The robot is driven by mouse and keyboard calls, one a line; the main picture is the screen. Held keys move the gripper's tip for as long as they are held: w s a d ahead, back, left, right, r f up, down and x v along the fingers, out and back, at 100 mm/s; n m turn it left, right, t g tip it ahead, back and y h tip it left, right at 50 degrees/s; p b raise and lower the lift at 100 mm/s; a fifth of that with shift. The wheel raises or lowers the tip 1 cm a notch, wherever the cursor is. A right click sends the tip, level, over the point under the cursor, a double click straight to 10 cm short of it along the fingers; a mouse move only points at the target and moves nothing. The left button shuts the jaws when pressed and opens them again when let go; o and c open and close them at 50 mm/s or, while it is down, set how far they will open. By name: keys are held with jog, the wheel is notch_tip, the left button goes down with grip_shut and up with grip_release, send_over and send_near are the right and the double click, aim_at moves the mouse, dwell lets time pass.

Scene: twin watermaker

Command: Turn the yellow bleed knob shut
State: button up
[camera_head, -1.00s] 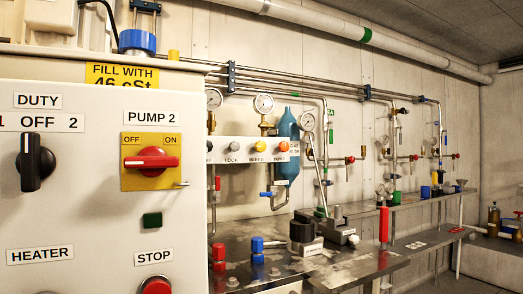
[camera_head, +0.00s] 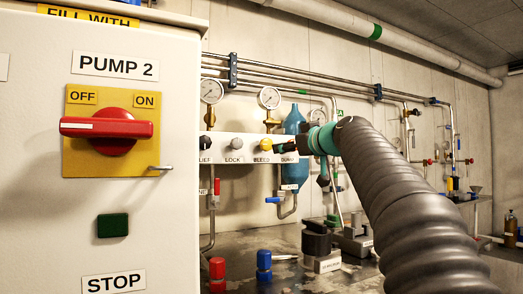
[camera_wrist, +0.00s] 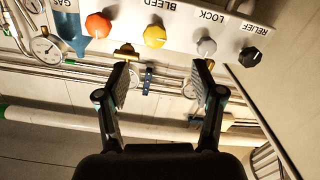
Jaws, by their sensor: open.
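The yellow bleed knob (camera_head: 265,144) is on a white panel with the label BLEED under it. It also shows in the wrist view (camera_wrist: 155,36), upside down, beyond and slightly left of the middle between my fingertips. My gripper (camera_head: 286,147) is beside the panel, just right of the yellow knob in the head view, and partly covers the knob at its right. In the wrist view my gripper (camera_wrist: 163,72) has its two fingers wide apart with nothing between them. The knob's turned position cannot be told clearly.
On the same panel are a grey LOCK knob (camera_wrist: 206,46), a black RELIEF knob (camera_wrist: 250,56) and an orange-red knob (camera_wrist: 98,25). Gauges (camera_head: 270,97) and pipes run above. A blue cylinder (camera_head: 295,122) stands behind. A control cabinet (camera_head: 180,220) fills the left.

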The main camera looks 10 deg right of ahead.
aim_at(268, 145)
jog(key=p+x, duration=0.2)
jog(key=x, duration=0.2)
jog(key=r+p+x, duration=0.1)
jog(key=p+x, duration=0.1)
jog(key=x, duration=0.2)
jog(key=p+x, duration=0.1)
jog(key=x, duration=0.3)
jog(key=shift+w+d+r+p, duration=0.25)
jog(key=shift+w+p, duration=0.15)
jog(key=shift+w, duration=0.1)
jog(key=shift+p+x, duration=0.3)
jog(key=shift+x, duration=0.5)
jog(key=shift+f, duration=0.2)
jog(key=c, duration=1.1)
jog(key=shift+c, duration=0.2)
